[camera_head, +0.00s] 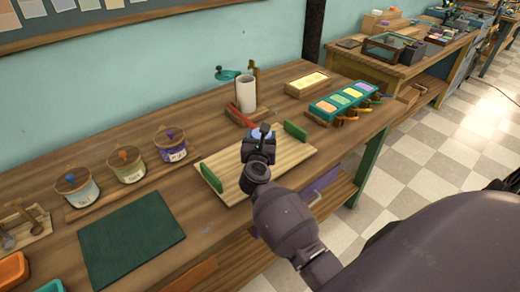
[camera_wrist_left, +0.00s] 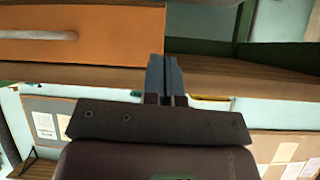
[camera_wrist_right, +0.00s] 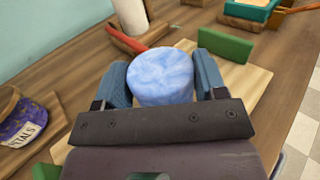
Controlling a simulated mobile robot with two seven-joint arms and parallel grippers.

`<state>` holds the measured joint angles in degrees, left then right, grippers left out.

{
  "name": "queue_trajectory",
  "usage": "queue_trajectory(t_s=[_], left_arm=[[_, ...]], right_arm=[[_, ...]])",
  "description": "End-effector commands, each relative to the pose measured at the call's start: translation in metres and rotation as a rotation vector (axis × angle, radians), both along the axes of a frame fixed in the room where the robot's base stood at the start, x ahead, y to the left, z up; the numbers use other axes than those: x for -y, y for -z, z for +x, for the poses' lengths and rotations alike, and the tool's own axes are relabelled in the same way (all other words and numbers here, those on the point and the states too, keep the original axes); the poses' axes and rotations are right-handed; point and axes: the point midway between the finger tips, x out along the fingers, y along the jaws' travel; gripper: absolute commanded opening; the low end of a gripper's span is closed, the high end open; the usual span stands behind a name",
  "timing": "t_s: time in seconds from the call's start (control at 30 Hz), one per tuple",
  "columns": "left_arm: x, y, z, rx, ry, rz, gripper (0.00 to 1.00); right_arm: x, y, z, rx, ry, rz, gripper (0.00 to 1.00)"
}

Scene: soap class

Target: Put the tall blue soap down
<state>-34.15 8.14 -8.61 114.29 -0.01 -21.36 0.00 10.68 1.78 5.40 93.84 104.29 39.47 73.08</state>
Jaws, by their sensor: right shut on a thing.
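The tall blue soap (camera_wrist_right: 160,76) is a marbled blue cylinder, upright between the fingers of my right gripper (camera_wrist_right: 163,84). My right gripper is shut on it. In the head view the right gripper (camera_head: 258,146) is over the light wooden board with green end pieces (camera_head: 285,157), and only a bit of the blue soap (camera_head: 262,134) shows past it. The soap's base is hidden, so I cannot tell whether it touches the board. My left gripper (camera_wrist_left: 165,78) shows only in its own wrist view, its fingers close together with nothing seen between them, near an orange drawer front (camera_wrist_left: 80,35).
A green tray of coloured blocks (camera_head: 345,101) is to the right. Lidded jars (camera_head: 170,143) and a dark green mat (camera_head: 131,235) are to the left. The bench between mat and board is clear.

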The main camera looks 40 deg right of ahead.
Motion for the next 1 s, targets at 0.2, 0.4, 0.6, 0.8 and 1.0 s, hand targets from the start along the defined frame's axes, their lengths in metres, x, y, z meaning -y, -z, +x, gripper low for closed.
queue_trajectory(t_s=[0.2,0.4,0.6,0.8,1.0], left_arm=[[0.001,0.008,0.0,-0.003,0.002,0.0,0.0],[0.002,0.008,0.005,0.003,0.005,-0.001,0.0],[0.002,0.006,0.006,0.006,0.006,0.001,0.0],[0.001,0.01,0.003,-0.001,0.006,0.002,0.0],[0.001,0.009,0.003,0.001,0.006,0.002,0.0]], right_arm=[[0.0,0.032,0.0,-0.005,0.0,-0.001,0.35],[0.0,0.042,0.0,0.0,0.0,-0.001,0.35],[0.0,0.04,0.0,0.002,0.0,-0.001,0.35],[0.0,0.046,0.0,0.0,0.0,0.001,0.66],[0.0,0.044,0.0,0.001,0.0,0.001,0.9]])
